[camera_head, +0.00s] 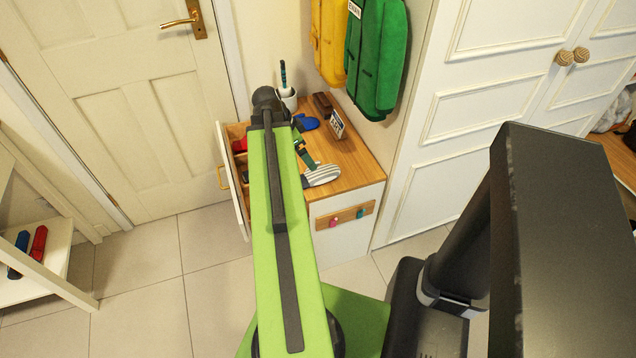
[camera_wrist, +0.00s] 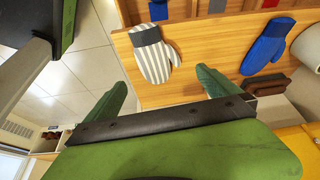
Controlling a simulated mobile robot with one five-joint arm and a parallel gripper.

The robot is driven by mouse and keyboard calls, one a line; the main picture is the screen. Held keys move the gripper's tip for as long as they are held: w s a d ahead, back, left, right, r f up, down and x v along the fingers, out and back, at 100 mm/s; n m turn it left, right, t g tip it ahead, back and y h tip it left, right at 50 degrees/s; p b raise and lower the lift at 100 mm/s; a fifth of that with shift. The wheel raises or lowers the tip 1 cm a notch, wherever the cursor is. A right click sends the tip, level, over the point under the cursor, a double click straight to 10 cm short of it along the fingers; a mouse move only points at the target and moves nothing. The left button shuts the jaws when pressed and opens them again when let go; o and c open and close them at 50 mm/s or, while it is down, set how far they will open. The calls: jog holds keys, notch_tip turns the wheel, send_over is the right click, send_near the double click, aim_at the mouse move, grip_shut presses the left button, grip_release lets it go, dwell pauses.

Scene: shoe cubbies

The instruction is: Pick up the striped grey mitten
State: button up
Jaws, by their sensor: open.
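The striped grey mitten (camera_wrist: 154,55) lies on the wooden top of a small cabinet, near its edge, in the wrist view. It has grey and white stripes and a dark grey cuff. In the head view the mitten (camera_head: 322,175) shows at the cabinet's front edge, right of my arm. My gripper (camera_wrist: 165,85) is open, with its two green fingers apart. The mitten lies ahead of the gap between the fingertips, and nothing is between them. In the head view my arm hides part of the cabinet and drawer.
A blue mitten (camera_wrist: 266,46) lies on the same top (camera_head: 355,165). An open drawer (camera_head: 234,180) juts out at left. Green and yellow vests (camera_head: 377,55) hang above.

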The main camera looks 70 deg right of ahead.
jog(key=b, duration=0.4)
send_over(316, 171)
jog(key=w+a, duration=0.1)
jog(key=w, duration=0.1)
jog(key=f, duration=0.5)
jog(key=shift+a+f, duration=0.2)
jog(key=shift+f, duration=0.05)
jog(key=shift+s, duration=0.1)
jog(key=b+x, duration=0.5)
jog(key=shift+f, duration=0.2)
jog(key=shift+r, duration=0.2)
jog(key=c, duration=1.2)
jog(key=shift+o, duration=0.2)
jog(key=shift+p, duration=0.3)
notch_tip(316, 171, up, 10)
jog(key=p, duration=1)
